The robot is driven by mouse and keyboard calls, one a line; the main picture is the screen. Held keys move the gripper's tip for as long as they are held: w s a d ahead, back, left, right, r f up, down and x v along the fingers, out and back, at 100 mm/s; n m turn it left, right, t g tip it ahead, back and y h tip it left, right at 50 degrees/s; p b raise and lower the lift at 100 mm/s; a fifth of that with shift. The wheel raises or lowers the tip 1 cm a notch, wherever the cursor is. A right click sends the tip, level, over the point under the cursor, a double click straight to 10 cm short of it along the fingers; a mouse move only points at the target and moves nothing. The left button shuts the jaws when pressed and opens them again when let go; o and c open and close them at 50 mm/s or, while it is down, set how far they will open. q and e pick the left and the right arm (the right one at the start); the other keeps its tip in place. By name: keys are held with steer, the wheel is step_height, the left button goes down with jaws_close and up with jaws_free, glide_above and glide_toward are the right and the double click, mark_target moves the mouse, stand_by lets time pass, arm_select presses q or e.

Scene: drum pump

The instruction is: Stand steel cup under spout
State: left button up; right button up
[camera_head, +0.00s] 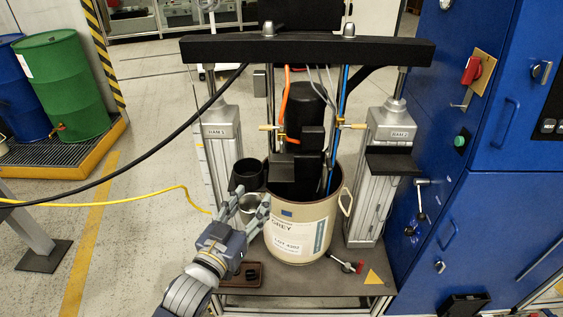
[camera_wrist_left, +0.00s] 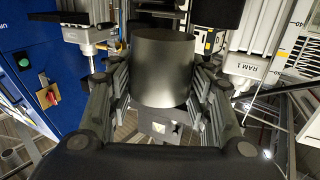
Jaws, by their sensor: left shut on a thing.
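My left gripper (camera_head: 252,204) is shut on the steel cup (camera_head: 251,207), just left of the cream drum. The cup shows as a grey metal cylinder between the two fingers in the left wrist view (camera_wrist_left: 163,72). The cup looks about upright in the wrist view. Its contact with anything below is hidden. My right gripper is not in view.
The cream drum (camera_head: 291,249) stands on the grey platform between two ram columns (camera_head: 222,160) (camera_head: 378,190). A black crossbeam (camera_head: 305,49) spans above. A brown tray (camera_head: 241,275) and a red-handled valve (camera_head: 346,265) lie in front. Blue cabinets (camera_head: 480,230) close off the right.

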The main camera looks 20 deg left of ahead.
mark_target(256, 197)
arm_select(q)
steer(key=w, duration=0.6)
steer(key=w+d, duration=0.1)
steer(key=w, duration=0.5)
steer(key=w+p, duration=0.1)
steer(key=w, duration=0.5)
steer(key=shift+w+d+r, duration=0.15)
steer(key=shift+d, duration=0.2)
steer(key=shift+f, duration=0.3)
steer(key=shift+s, duration=0.2)
steer(key=shift+f, duration=0.15)
steer(key=o, duration=1)
steer(key=shift+o, duration=0.2)
steer(key=shift+s, duration=0.1)
steer(key=s, duration=0.7)
steer(key=s+a, duration=0.1)
steer(key=s, duration=0.3)
steer(key=shift+s+a, duration=0.1)
steer(key=shift+s, duration=0.25)
